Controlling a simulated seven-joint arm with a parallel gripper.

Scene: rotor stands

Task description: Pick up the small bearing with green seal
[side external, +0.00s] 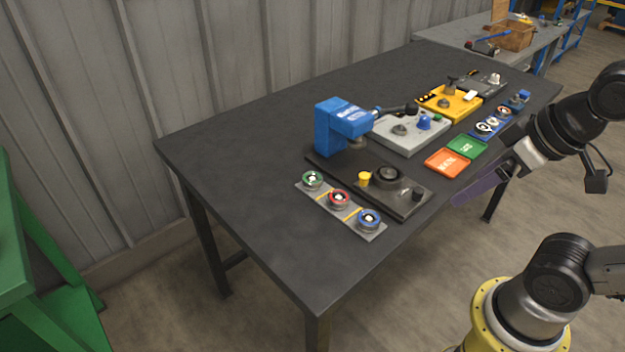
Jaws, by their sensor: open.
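A round bearing with a green ring (312,180) sits at the far left end of a grey strip (353,222) on the dark table. A red-ringed bearing (339,198) and a blue-ringed bearing (368,219) sit beside it on the same strip. My gripper (482,188) is open over the table's right edge, well to the right of the green-ringed bearing and not touching it. Its fingers look purple and the gap between them is hard to make out. More small ringed parts sit on a blue plate (477,132) farther back; their seal colours are hard to tell.
A blue press (330,128) stands on a dark base (408,207) just behind the strip. Orange (446,162) and green (467,146) trays lie near my gripper. Grey (411,135) and yellow (450,102) stands are behind. The table's left and front areas are clear.

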